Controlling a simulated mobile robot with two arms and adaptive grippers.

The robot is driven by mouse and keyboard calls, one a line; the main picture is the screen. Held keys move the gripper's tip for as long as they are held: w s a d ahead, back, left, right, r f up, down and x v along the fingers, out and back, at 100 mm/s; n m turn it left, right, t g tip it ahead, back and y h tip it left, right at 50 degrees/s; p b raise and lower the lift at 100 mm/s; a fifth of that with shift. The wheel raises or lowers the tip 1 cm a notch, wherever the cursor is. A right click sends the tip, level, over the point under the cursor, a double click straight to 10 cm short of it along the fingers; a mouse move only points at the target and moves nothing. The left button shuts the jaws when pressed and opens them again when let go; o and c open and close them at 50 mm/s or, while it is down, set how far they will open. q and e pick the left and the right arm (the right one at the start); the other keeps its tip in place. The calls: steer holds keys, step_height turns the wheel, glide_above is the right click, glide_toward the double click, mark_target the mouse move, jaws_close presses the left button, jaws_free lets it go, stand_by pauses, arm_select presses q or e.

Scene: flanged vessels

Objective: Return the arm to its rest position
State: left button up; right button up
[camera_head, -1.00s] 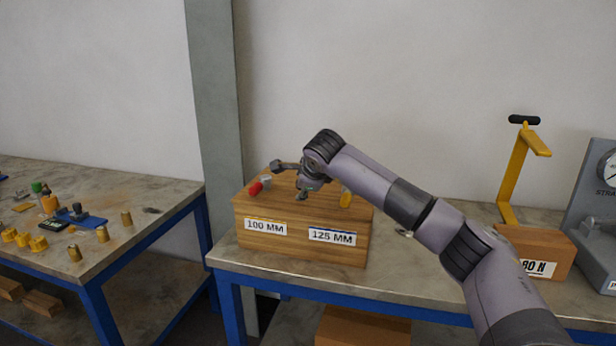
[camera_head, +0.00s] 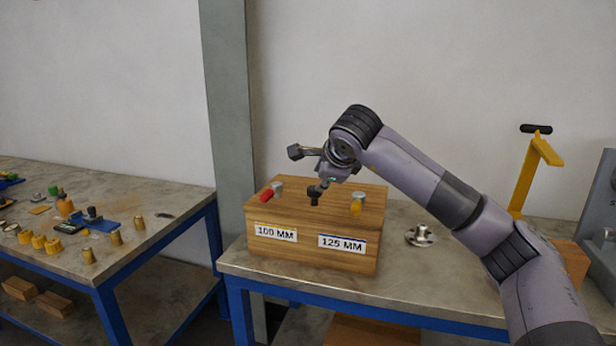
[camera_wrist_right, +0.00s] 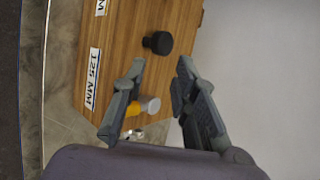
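My right arm comes in from the right in the head view. My right gripper (camera_head: 306,172) is above the wooden block (camera_head: 262,251), with its fingers spread and nothing between them. In the right wrist view the two fingers of this gripper (camera_wrist_right: 161,68) are clearly apart. A black knob (camera_wrist_right: 158,42) on the block's top lies beyond the fingertips and apart from them. A yellow and grey piece (camera_wrist_right: 146,105) is partly hidden behind one finger. My left gripper is not in view.
The block is labelled 100 MM and 125 MM and bears a red-handled piece (camera_head: 267,195). A silver flanged part (camera_head: 420,235) lies on the bench to its right. A yellow stand (camera_head: 524,180) is further right. The left bench (camera_head: 150,190) holds several small parts.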

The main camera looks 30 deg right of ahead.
steer(key=w+a+f+m+g+y+p, duration=0.1)
steer(key=w+a+f+m+y, duration=0.15)
steer(key=a+f+y, duration=0.65)
steer(key=w+a+f+m+g+y+p, duration=0.1)
steer(key=w+a+f+m+g+y, duration=0.2)
steer(key=a+f, duration=1.05)
steer(key=s+f+m+t, duration=0.3)
steer(key=f+m+t, duration=0.4)
steer(key=f+m, duration=0.9)
steer(key=s+d+f+m+g+h+p, duration=0.1)
steer(key=s+d+f+m+h, duration=0.15)
steer(key=s+f+m, duration=0.45)
steer(key=s+d+f+m+g+h, duration=0.1)
steer(key=s+d+f+m+h, duration=0.15)
steer(key=s+f, duration=0.8)
steer(key=s+d+f+m+g+h+p, duration=0.1)
steer(key=s+d+f+m+h, duration=0.15)
steer(key=s+f+m, duration=0.65)
steer(key=s+a+f+m+g, duration=0.1)
steer(key=s+f, duration=0.4)
steer(key=s, duration=0.5)
steer(key=s+a+f+m+g+h, duration=0.1)
steer(key=s+f+g, duration=0.3)
steer(key=s, duration=0.7)
steer(key=s+a+f+m+g, duration=0.1)
steer(key=s+f+g, duration=0.2)
steer(key=s+f, duration=0.3)
steer(key=s, duration=0.4)
steer(key=shift+s+m, duration=0.25)
steer(key=shift+m, duration=0.05)
